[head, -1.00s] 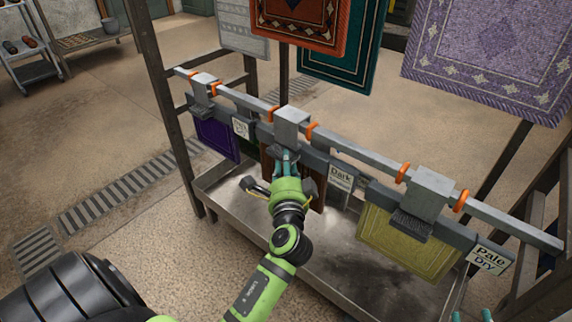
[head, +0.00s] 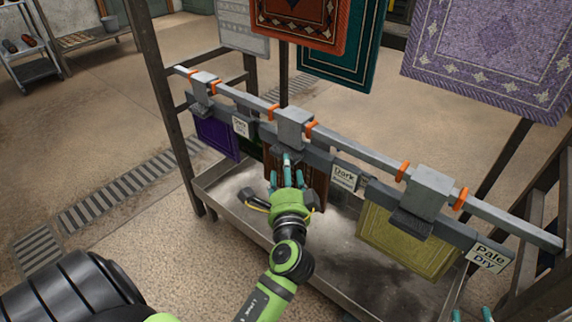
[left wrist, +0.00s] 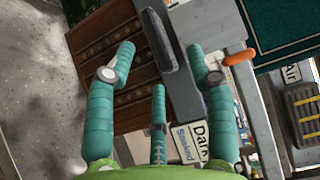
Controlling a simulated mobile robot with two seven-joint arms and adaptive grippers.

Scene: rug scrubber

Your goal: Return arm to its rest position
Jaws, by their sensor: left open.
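My left arm reaches up from the bottom of the head view. Its green and teal left gripper (head: 288,178) is open and empty, in front of the middle grey clamp block (head: 294,128) on the rail. In the left wrist view the teal fingers (left wrist: 160,85) are spread apart, with a brown patterned rug sample (left wrist: 110,45) and a grey clamp lever (left wrist: 160,40) beyond them. The brown sample hangs behind the gripper and is partly hidden by it in the head view. Teal fingertips (head: 472,316) at the bottom right edge seem to be my right gripper, mostly cut off.
A purple sample (head: 216,138) and a yellow-green sample (head: 408,240) hang under other clamps. Labels read "Dark" (head: 345,177) and "Pale Dry" (head: 488,258). A metal trough (head: 300,235) lies below. A dark device with a yellow part (head: 258,202) is beside the gripper. Rugs hang behind.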

